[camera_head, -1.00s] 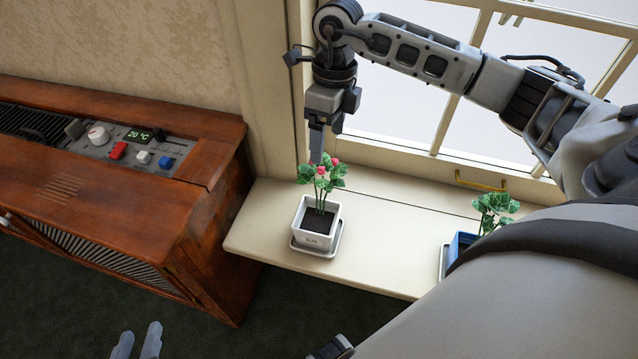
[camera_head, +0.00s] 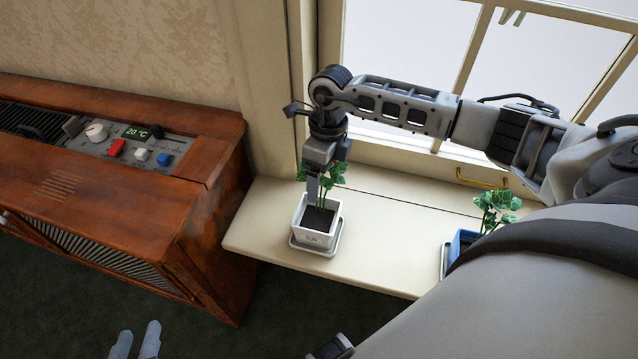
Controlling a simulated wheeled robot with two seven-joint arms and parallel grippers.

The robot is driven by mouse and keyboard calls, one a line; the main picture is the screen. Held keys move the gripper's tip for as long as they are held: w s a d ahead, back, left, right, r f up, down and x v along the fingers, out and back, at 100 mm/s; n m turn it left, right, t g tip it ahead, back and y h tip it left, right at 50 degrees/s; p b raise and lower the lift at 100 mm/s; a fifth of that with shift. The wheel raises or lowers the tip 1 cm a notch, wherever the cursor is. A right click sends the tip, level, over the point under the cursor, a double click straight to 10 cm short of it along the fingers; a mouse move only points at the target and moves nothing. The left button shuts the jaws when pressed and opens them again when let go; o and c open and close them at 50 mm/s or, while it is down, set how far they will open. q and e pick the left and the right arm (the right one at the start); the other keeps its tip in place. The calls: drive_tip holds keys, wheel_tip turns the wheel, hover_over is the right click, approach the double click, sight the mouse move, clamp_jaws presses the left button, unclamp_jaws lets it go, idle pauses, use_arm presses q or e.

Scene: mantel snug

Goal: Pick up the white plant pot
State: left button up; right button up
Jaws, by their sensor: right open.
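The white plant pot (camera_head: 316,238) stands upright on a pale saucer (camera_head: 325,251) on the window sill. My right gripper (camera_head: 313,196) is open and points down over the back left of the pot, among the leaves. It hides part of the plant and its pink flowers. Whether a finger touches the pot I cannot tell. My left gripper (camera_head: 136,342) shows at the bottom edge with its two fingers apart, open and empty, far from the pot.
A blue pot (camera_head: 463,243) with a plant stands further right on the sill (camera_head: 388,262), partly hidden by my arm. A wooden cabinet (camera_head: 150,215) with a control panel stands left. The window (camera_head: 400,45) is behind. The sill between the pots is clear.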

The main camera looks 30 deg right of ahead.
drive_tip(key=c, duration=1.5)
clamp_jaws()
drive_tip(key=shift+r, duration=0.15)
